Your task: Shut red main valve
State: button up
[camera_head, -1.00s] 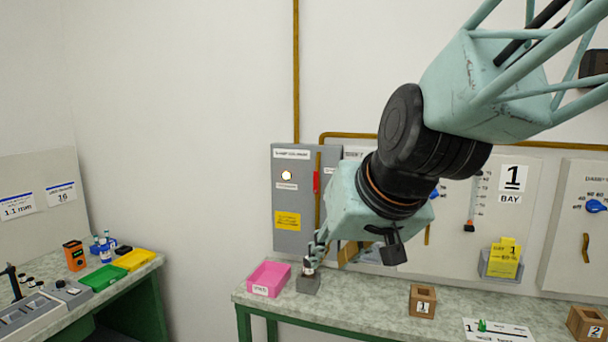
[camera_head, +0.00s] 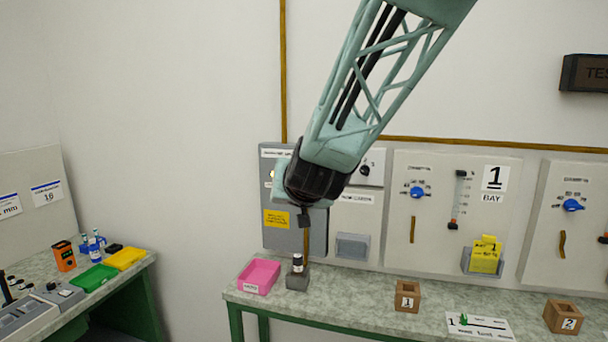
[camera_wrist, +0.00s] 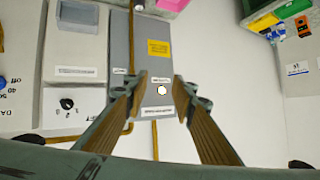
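The red main valve does not show now; its place on the brown pipe (camera_wrist: 131,40) beside the grey cabinet lies behind my arm in the head view and apparently behind a finger in the wrist view. The grey cabinet (camera_head: 275,236) carries a yellow label and a round pale lamp (camera_wrist: 161,90). My gripper (camera_wrist: 160,82) is open and empty, facing the cabinet, with the lamp between its fingertips in the picture. I cannot tell its distance from the cabinet.
A pink tray (camera_head: 258,277) and a dark vial (camera_head: 297,263) in a grey block stand on the bench below. Wooden blocks (camera_head: 407,297) stand further right. Bay panels (camera_head: 440,215) with blue knobs line the wall. The wall left of the cabinet is bare.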

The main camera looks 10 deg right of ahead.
jog(key=w+d+f+m+t+h+p, duration=0.1)
jog(key=w+h+p, duration=0.3)
jog(key=w, duration=0.4)
jog(key=w+d+f+m+t+h+p, duration=0.1)
jog(key=w+d+m+t+h+p, duration=0.1)
jog(key=w, duration=0.6)
jog(key=shift+f+t+h+p, duration=0.3)
jog(key=shift+h+p, duration=0.55)
jog(key=shift+h, duration=0.35)
jog(key=shift+p+x, duration=0.5)
jog(key=shift+x, duration=6.35)
jog(key=shift+d, duration=0.1)
jog(key=shift+c, duration=0.7)
grip_shut()
